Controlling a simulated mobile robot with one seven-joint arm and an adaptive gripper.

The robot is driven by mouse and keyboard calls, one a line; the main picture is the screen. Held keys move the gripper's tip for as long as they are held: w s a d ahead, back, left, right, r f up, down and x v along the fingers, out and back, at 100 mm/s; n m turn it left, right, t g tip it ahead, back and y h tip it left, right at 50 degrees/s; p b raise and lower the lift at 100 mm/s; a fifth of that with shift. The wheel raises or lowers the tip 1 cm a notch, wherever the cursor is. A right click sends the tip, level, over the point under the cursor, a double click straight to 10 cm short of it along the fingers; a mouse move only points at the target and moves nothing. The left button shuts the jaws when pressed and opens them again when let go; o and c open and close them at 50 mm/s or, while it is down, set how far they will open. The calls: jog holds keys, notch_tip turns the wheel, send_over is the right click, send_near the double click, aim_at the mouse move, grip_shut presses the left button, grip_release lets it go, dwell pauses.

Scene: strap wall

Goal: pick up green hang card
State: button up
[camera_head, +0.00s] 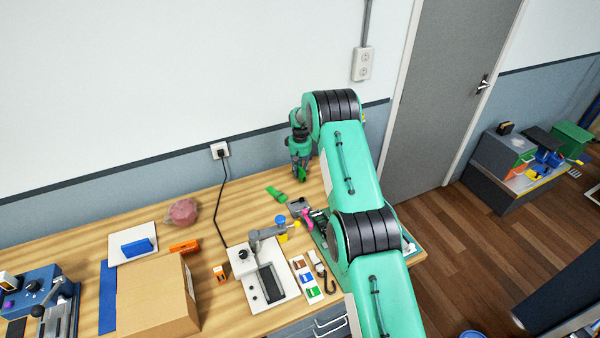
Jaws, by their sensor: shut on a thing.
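My gripper (300,175) points down over the back of the wooden workbench, close to the wall, at the far end of my green arm. It is shut on a small green piece (302,174) that shows between and below its fingers. This looks like the green hang card, but it is small and partly hidden by the fingers. I cannot tell whether it touches the bench.
A green object (276,193) lies on the bench left of my gripper. A white device (262,275), a colour-marked card (306,279), a cardboard box (155,300) and a pink ball (183,212) stand nearer or left. A black cord (222,200) hangs from a wall socket.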

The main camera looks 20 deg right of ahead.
notch_tip(320, 180, up, 3)
jog(key=shift+w+f, duration=0.1)
jog(key=s+a, duration=0.1)
jog(key=s, duration=0.4)
jog(key=s+a+r, duration=0.1)
jog(key=s, duration=0.4)
jog(key=s+a, duration=0.1)
jog(key=s, duration=0.4)
jog(key=shift+s+a+r, duration=0.3)
jog(key=shift+s+a, duration=0.05)
